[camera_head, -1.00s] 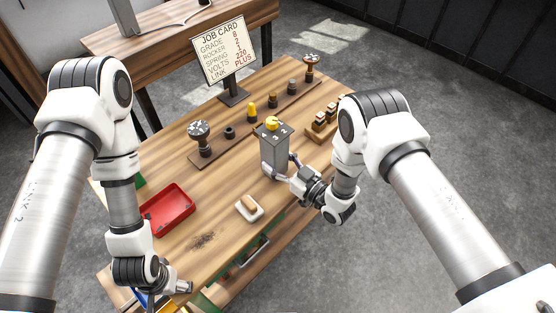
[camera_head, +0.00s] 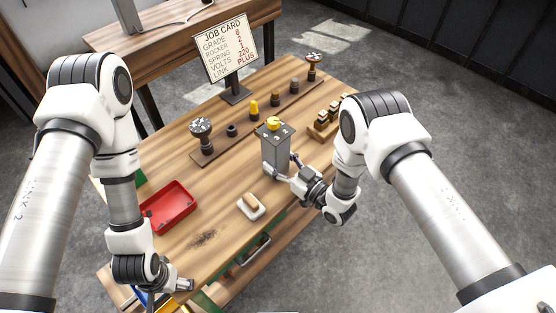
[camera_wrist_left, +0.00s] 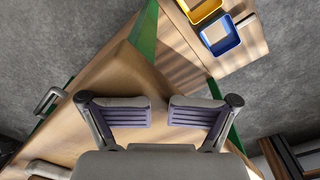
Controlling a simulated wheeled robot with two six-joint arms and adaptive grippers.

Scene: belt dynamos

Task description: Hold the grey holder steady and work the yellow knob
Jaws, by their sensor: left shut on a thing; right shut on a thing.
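The grey holder (camera_head: 275,153) stands upright on the wooden table, a box with numbers on its top face. The yellow knob (camera_head: 273,123) sits on that top. My right gripper (camera_head: 284,172) is shut on the lower part of the holder from the right; its fingertips are partly hidden. My left gripper (camera_head: 186,286) is low at the table's near left corner, well away from the knob. In the left wrist view its two pads (camera_wrist_left: 159,112) are close together over the table edge; what they hold cannot be made out.
A job card (camera_head: 226,47) stands at the back. A wooden rack (camera_head: 323,131) stands right.

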